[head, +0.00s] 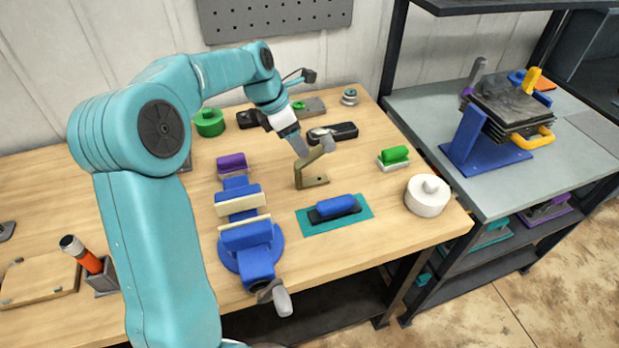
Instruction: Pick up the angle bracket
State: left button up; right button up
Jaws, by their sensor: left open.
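The angle bracket (312,180) is a brownish, bronze-coloured L-shaped piece. It stands on the wooden workbench near the middle of the head view, with one leg upright and one flat on the bench. My left gripper (313,154) reaches down from the upper left to the top of the bracket's upright leg. Its jaws are open, with a finger close on the right of the leg top. I cannot tell whether they touch it. The gripper hides part of the bracket's top. My right gripper is not in view.
A blue vise (247,235) stands left of the bracket. A blue-handled block on a teal mat (362,206) lies in front.

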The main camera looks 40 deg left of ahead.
aim_at(311, 159)
pick_arm(q)
jog(key=x, duration=0.2)
jog(key=shift+w+d+f, duration=0.15)
jog(key=shift+w+f, duration=0.1)
jog(key=shift+f, duration=0.1)
jog(key=shift+d+f, duration=0.3)
jog(key=shift+f, duration=0.2)
jog(key=p+x, duration=0.1)
jog(key=x, duration=0.3)
jog(key=shift+w+f, duration=0.2)
jog(key=shift+f, duration=0.05)
jog(key=shift+s+r, duration=0.1)
jog(key=shift+s, duration=0.05)
jog(key=shift+c, duration=1.2)
grip_shut()
